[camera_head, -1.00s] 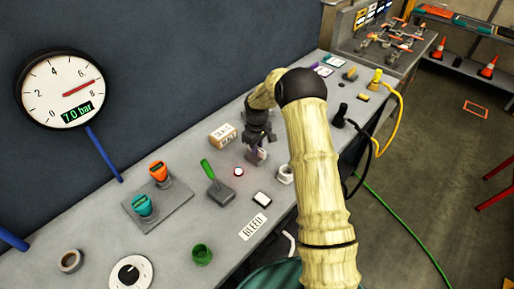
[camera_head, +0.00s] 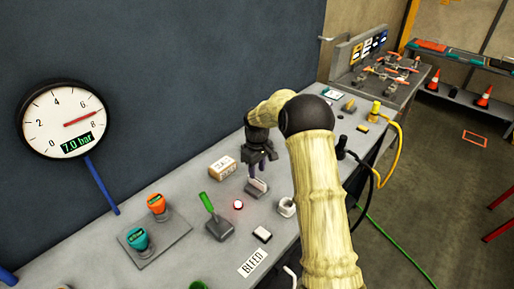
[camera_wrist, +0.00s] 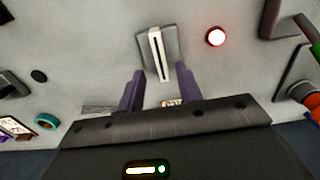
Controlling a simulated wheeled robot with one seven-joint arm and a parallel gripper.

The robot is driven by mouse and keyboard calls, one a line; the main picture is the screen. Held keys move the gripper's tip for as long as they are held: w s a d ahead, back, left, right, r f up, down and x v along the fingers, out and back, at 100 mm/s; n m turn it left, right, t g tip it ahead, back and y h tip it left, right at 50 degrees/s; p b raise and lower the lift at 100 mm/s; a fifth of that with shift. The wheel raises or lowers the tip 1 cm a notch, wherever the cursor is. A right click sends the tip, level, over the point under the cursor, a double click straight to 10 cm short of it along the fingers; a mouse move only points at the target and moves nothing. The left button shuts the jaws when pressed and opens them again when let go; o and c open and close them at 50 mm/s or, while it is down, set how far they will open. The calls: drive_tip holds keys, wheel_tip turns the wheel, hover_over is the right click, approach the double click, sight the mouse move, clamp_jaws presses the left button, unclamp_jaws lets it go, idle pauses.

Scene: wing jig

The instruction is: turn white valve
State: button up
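The white valve appears to be a narrow white bar with a dark slot, on a grey base plate; it shows in the wrist view (camera_wrist: 157,55) and below my gripper in the head view (camera_head: 257,188). My gripper (camera_head: 258,171) is above the bench with its purple fingers pointing down. In the wrist view my gripper (camera_wrist: 160,70) has its two fingers apart, one to each side of the bar's near end, with nothing held between them. The bar appears just beyond the fingertips; I cannot tell whether they touch it.
A red light (camera_head: 238,205) glows beside the valve. A green lever (camera_head: 206,202), a tan box (camera_head: 222,167), a white ring-shaped part (camera_head: 287,206) and teal (camera_head: 137,239) and orange (camera_head: 156,204) knobs stand nearby. The wall gauge (camera_head: 65,119) reads 7.0 bar.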

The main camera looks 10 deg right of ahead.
sight(257, 180)
wheel_tip(257, 180, up, 12)
drive_tip(key=b, duration=0.1)
drive_tip(key=shift+f, duration=0.25)
drive_tip(key=s+f+m+t, duration=0.1)
drive_tip(key=s+f+m, duration=0.1)
drive_tip(key=s, duration=1.3)
drive_tip(key=s+f+m+t, duration=0.1)
drive_tip(key=s+m, duration=0.4)
drive_tip(key=s, duration=0.9)
drive_tip(key=shift+s+f+t, duration=0.3)
drive_tip(key=shift+s+f, duration=0.05)
drive_tip(key=shift+f, duration=0.1)
